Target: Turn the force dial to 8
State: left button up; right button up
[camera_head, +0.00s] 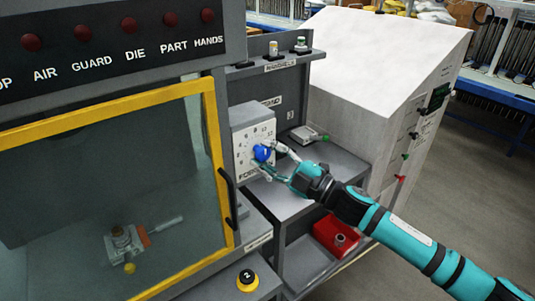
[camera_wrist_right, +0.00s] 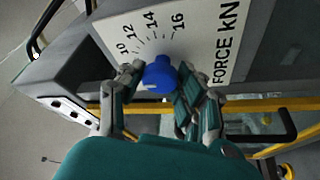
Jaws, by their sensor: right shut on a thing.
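The force dial is a blue knob (camera_head: 262,152) on a white scale plate (camera_head: 241,139) on the front of a grey box in the head view. In the right wrist view the blue knob (camera_wrist_right: 159,75) sits between the fingers, with 10, 12, 14 and 16 readable on the plate (camera_wrist_right: 205,35) beside "FORCE kN". My right gripper (camera_head: 273,158) reaches it from the right, and its fingers (camera_wrist_right: 160,80) are shut on the knob from both sides. The knob's pointer mark is not clear, so its setting cannot be told. My left gripper is in neither view.
A yellow-framed guard door (camera_head: 215,150) with a dark handle stands left of the dial. A grey shelf (camera_head: 290,200) lies below the gripper, with a red bin (camera_head: 338,238) lower down. A small device (camera_head: 305,135) lies behind the gripper. A yellow-and-black button (camera_head: 247,280) stands in front.

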jog(key=shift+f, duration=0.1)
jog(key=o, duration=1.2)
jog(key=shift+c, duration=0.2)
jog(key=shift+d, duration=0.1)
jog(key=shift+s+d, duration=0.2)
jog(key=shift+d, duration=0.05)
jog(key=v, duration=1.1)
jog(key=shift+s, duration=0.15)
jog(key=shift+f, duration=0.1)
